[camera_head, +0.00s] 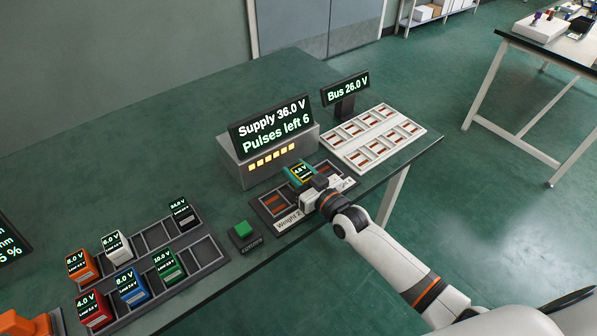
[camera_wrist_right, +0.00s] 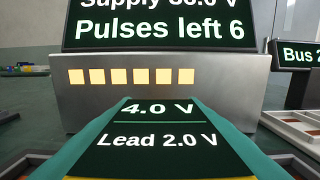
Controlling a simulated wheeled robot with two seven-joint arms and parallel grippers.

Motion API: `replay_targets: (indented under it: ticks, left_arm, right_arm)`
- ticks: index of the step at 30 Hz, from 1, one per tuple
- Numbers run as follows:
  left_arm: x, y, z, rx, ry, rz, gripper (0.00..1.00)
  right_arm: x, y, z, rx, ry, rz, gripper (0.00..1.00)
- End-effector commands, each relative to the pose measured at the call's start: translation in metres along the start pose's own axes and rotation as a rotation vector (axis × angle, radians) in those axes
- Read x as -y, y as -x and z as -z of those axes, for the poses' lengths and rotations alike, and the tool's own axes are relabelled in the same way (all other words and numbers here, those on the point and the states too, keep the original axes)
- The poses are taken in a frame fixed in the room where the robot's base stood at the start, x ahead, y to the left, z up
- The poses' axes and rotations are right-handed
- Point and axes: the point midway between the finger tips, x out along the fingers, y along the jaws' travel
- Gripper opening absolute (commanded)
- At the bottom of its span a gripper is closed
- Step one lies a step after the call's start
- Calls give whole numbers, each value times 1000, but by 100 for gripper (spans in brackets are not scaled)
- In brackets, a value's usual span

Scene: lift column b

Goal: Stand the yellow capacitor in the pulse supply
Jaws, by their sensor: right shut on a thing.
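My right gripper (camera_head: 303,174) is shut on the yellow capacitor (camera_head: 300,171). Its dark top reads 4.0 V, and in the right wrist view the capacitor (camera_wrist_right: 155,138) also reads Lead 2.0 V, between two teal fingers. The pulse supply (camera_head: 270,145) is a grey box with a screen reading Supply 36.0 V, Pulses left 6, and a row of lit yellow squares. A dark slotted plate (camera_head: 263,208) with Weight labels lies in front of it. The capacitor is over the plate's rear part; whether it touches a slot is hidden.
Dark racks (camera_head: 207,268) at the left hold several coloured capacitors and some empty slots. A green button (camera_head: 242,229) sits beside the plate. A pale slotted tray (camera_head: 425,133) and a Bus 26.0 V display (camera_head: 345,88) stand at the right. The table's back left is clear.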

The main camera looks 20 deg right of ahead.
Motion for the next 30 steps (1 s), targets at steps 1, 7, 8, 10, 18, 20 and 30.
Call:
replay_targets:
  ticks: [1,7,8,10,18,20,30]
  left_arm:
    - [1,0,-2,3,0,2,36]
    - [3,-1,-6,9,-2,4,36]
    - [4,-2,-6,9,-2,4,36]
    - [4,-3,-5,9,-2,4,36]
    - [3,-2,-5,9,-2,4,36]
    - [3,-2,-5,8,-2,4,36]
    - [2,1,-4,6,-2,2,36]
  right_arm:
    - [0,0,-1,3,1,0,9]
    - [0,0,0,2,0,0,9]
    - [0,0,1,2,0,0,9]
    - [0,0,4,2,0,0,9]
    - [0,0,2,0,0,0,58]
    - [0,0,2,0,0,0,58]
    - [0,28,1,-3,0,-1,58]
